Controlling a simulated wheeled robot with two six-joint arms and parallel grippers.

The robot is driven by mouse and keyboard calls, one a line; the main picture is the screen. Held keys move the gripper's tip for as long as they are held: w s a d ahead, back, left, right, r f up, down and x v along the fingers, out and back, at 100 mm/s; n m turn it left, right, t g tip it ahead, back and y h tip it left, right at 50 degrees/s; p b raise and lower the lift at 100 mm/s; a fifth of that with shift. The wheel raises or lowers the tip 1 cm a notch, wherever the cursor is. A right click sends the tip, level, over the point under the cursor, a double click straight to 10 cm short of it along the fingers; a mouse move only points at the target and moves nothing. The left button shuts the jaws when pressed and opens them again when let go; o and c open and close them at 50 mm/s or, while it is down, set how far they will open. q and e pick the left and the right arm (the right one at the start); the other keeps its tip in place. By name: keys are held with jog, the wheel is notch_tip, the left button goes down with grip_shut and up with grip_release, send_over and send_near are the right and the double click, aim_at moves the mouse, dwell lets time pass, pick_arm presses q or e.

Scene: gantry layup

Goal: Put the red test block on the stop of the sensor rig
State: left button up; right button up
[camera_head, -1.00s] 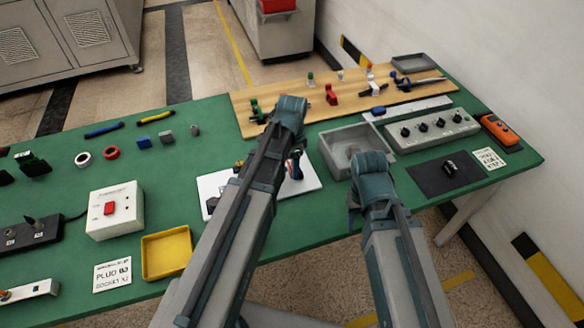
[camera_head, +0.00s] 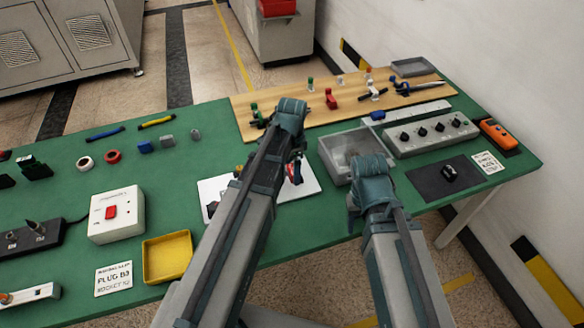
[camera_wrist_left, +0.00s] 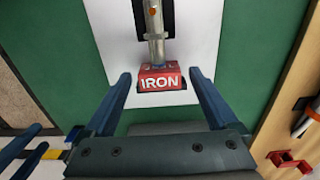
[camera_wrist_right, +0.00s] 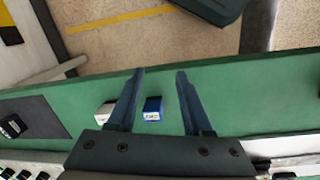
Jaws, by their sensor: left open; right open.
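The red test block (camera_wrist_left: 160,80), marked IRON, sits near the end of the sensor rig's white plate (camera_wrist_left: 115,40). It is in line with the rig's metal sensor barrel (camera_wrist_left: 156,48) and close to its tip. A dark piece shows beneath the block; whether this is the stop, I cannot tell. My left gripper (camera_wrist_left: 160,76) is open, with one finger on each side of the block and visible gaps. In the head view my left arm hides much of the rig's plate (camera_head: 312,184). My right gripper (camera_wrist_right: 160,76) is open and empty above the table's front part.
A blue block (camera_wrist_right: 152,108) and a white block (camera_wrist_right: 106,115) lie under my right gripper. A grey tray (camera_head: 331,152) stands behind it. A knobbed box (camera_head: 432,134) and a black mat (camera_head: 425,180) are to the right. A wooden board (camera_head: 245,103) lies behind.

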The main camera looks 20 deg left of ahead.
aim_at(292, 169)
pick_arm(q)
notch_tip(292, 169, up, 11)
jog(key=p, duration=1.1)
jog(key=s+d+n+y, duration=0.1)
jog(key=s+d+n, duration=0.6)
jog(key=s+d, duration=0.3)
jog(key=s, duration=0.4)
jog(key=shift+s+d+r, duration=0.15)
jog(key=shift+s+d, duration=0.05)
jog(key=shift+d, duration=0.05)
